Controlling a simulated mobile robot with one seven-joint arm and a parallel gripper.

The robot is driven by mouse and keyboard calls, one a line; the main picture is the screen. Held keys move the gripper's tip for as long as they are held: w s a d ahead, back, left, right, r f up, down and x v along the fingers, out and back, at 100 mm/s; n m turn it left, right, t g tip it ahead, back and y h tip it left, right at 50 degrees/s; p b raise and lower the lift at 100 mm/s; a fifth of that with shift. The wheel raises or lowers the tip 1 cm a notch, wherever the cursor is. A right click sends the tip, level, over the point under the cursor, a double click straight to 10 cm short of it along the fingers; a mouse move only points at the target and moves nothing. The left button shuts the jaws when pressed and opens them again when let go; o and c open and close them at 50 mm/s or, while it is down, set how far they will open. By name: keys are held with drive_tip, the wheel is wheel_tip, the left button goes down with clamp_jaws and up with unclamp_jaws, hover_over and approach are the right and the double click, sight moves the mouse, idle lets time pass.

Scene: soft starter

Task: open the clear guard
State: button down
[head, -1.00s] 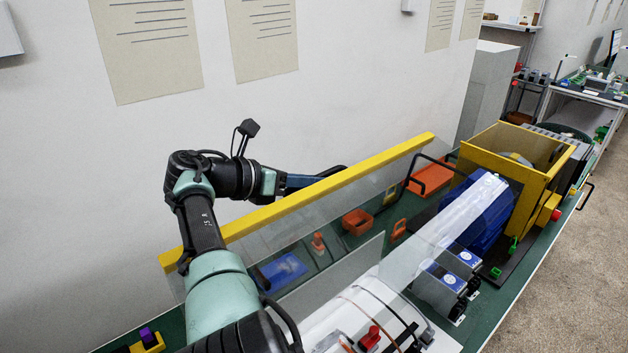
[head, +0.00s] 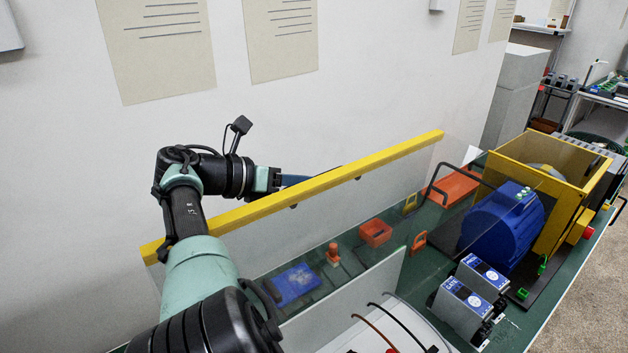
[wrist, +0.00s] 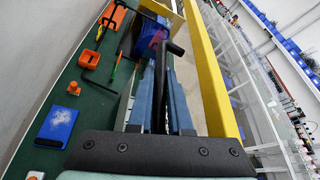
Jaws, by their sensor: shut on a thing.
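The clear guard is a see-through panel with a yellow top rail (head: 300,196). My gripper (wrist: 163,75) is shut on a black bar-like handle (wrist: 174,47) beside the yellow rail. In the head view my gripper's blue fingers (head: 294,180) are on the wall side of the rail, with their tips hidden behind it.
On the green bench are a blue motor (head: 503,217), a yellow housing (head: 545,165), two grey-blue modules (head: 470,290), orange bins (head: 375,232) and a blue tray (head: 293,284). A pale upright panel (head: 345,310) stands near the front. The wall is close behind my arm.

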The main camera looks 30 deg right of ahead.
drive_tip(key=shift+f, duration=0.2)
drive_tip(key=c, duration=0.9)
unclamp_jaws()
drive_tip(key=shift+o, duration=0.3)
drive_tip(key=shift+r, duration=0.1)
drive_tip(key=shift+a+r, duration=0.1)
